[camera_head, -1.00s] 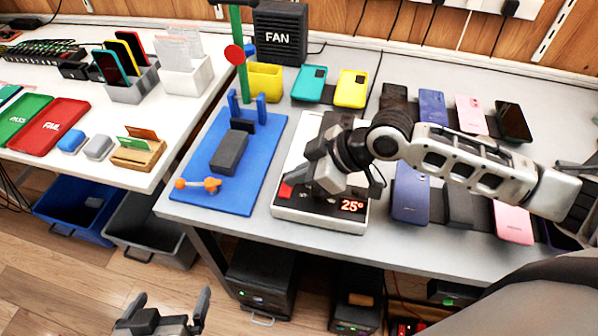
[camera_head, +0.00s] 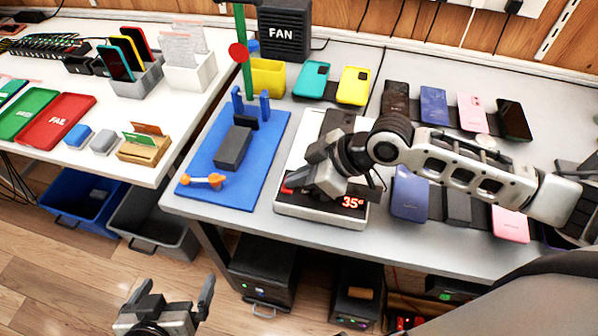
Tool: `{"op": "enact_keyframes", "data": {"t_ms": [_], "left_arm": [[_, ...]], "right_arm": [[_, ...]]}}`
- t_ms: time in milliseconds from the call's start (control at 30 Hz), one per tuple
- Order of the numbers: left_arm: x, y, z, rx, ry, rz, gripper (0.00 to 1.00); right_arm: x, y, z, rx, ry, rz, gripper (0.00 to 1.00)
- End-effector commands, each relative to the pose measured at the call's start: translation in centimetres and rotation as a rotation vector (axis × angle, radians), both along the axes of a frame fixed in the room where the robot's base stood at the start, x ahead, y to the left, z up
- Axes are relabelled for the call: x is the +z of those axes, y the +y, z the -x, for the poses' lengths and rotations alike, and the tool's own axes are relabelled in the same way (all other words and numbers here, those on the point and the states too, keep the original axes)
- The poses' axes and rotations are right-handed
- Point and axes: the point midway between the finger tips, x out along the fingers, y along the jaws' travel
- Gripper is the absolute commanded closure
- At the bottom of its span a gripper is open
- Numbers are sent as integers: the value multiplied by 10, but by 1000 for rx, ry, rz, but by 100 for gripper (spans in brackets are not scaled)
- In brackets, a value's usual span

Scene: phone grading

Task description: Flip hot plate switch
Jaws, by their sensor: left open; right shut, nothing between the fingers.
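The hot plate (camera_head: 291,208) is a white box with a dark front strip on the grey table. Its red display (camera_head: 352,202) reads 35°. A red switch (camera_head: 290,189) shows at its front left. My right gripper (camera_head: 291,184) is shut with nothing in it, its tips at or just above the switch; I cannot tell if they touch. The gripper and wrist hide much of the plate top, where part of a dark phone (camera_head: 337,122) shows. My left gripper (camera_head: 172,289) is open and empty, low in front of the tables over the floor.
A blue mat (camera_head: 222,194) with a dark block and an orange-tipped tool lies left of the hot plate. Several phones lie to the right, under and beside my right arm. Yellow and teal phone cases (camera_head: 354,86) and a fan box (camera_head: 284,31) stand behind.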

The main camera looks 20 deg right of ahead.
Motion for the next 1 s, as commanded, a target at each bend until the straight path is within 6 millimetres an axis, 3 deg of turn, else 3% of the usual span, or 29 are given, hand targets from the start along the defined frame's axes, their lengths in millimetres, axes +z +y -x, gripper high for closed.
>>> {"op": "enact_keyframes", "data": {"t_ms": [233,500,567,800,1000], "left_arm": [[-4,2,1,-3,2,-20,0],[17,11,6,0,37,-65,0],[5,10,5,-1,34,-63,0],[3,9,5,-1,31,-60,0],[3,9,5,-1,31,-58,0]], "right_arm": [[0,0,0,0,0,0,100],[52,-5,-3,-5,1,0,100],[51,-18,2,-5,-2,7,100],[88,-53,19,-5,-1,7,100],[105,-67,26,-4,0,3,100]]}}
